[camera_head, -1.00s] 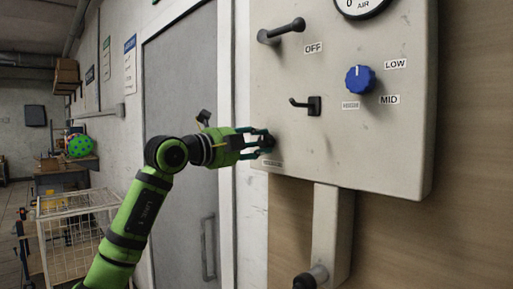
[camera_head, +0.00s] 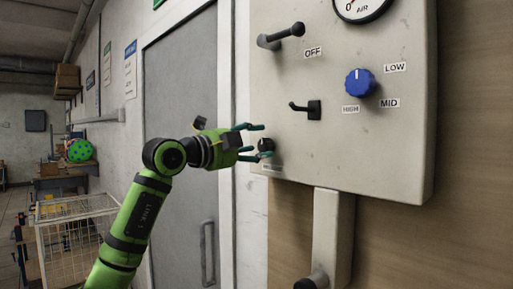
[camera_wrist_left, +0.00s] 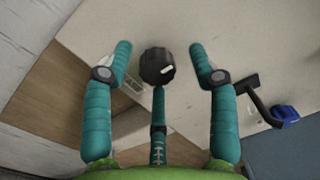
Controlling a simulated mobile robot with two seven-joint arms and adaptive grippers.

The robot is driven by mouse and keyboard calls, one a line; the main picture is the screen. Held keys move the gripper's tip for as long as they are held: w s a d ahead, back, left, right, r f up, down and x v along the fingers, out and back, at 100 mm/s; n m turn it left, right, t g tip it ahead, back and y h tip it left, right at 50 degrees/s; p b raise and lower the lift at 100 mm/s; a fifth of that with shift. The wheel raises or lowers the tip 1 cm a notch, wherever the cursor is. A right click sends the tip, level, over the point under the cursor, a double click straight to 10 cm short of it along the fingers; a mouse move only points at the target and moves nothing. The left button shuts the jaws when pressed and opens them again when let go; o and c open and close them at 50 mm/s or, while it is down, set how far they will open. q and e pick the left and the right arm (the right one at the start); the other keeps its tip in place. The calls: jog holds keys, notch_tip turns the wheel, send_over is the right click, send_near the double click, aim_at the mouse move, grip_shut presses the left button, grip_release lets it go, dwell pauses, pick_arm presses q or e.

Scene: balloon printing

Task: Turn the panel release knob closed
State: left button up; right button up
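The panel release knob (camera_head: 266,145) is a small black round knob at the lower left corner of the pale wall panel (camera_head: 355,150). A label below it is too small to read. My left gripper (camera_head: 256,141) is at the knob, its teal fingers spread apart. In the left wrist view the knob (camera_wrist_left: 157,65) sits between the tips of my open gripper (camera_wrist_left: 161,56), with gaps to both side fingers. A white mark on the knob points toward the lower right of that view. My right gripper is not in view.
The panel also holds a lever by OFF (camera_head: 281,36), a black hook-like switch (camera_head: 307,108), a blue dial (camera_head: 360,82) and an air gauge (camera_head: 362,5). A grey door (camera_head: 180,110) is behind my arm. A wire cage (camera_head: 75,240) stands at lower left.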

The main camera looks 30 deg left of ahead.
pick_arm(q)
jog(key=shift+f, duration=0.2)
jog(key=shift+s+f, duration=0.1)
jog(key=shift+s, duration=0.15)
jog(key=v, duration=1.1)
jog(key=shift+s+a, duration=0.2)
